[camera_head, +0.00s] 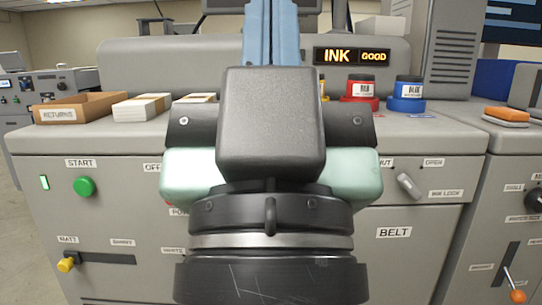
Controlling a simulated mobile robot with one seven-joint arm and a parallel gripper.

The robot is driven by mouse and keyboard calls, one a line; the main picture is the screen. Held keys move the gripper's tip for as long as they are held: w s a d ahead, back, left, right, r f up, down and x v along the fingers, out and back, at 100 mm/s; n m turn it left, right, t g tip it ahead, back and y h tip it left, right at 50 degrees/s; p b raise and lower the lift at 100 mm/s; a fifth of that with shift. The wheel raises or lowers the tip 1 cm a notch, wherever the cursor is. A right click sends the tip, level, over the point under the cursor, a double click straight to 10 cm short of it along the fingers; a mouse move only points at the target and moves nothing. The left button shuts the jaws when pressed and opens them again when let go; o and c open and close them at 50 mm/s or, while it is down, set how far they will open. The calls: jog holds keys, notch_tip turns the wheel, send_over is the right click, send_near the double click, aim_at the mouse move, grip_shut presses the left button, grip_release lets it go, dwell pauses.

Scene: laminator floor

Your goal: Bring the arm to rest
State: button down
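My gripper (270,30) is seen from behind in the middle of the head view, in front of the grey machine (120,210). Its dark housing, pale green side parts and black wrist ring fill the centre. Narrow blue parts stand side by side above the housing and run to the top edge of the picture. The fingertips are not clearly seen, so I cannot tell whether they are open or shut. No held thing can be made out.
On the machine top are a RETURNS tray (78,107), paper stacks (142,107), a red ink pot (361,91) and a blue ink pot (407,95). The front has a green button (85,186) and an ink lock lever (409,185). An orange block (506,114) lies right.

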notch_tip(320, 180, up, 29)
jog(key=p, duration=2.6)
jog(key=shift+p, duration=0.4)
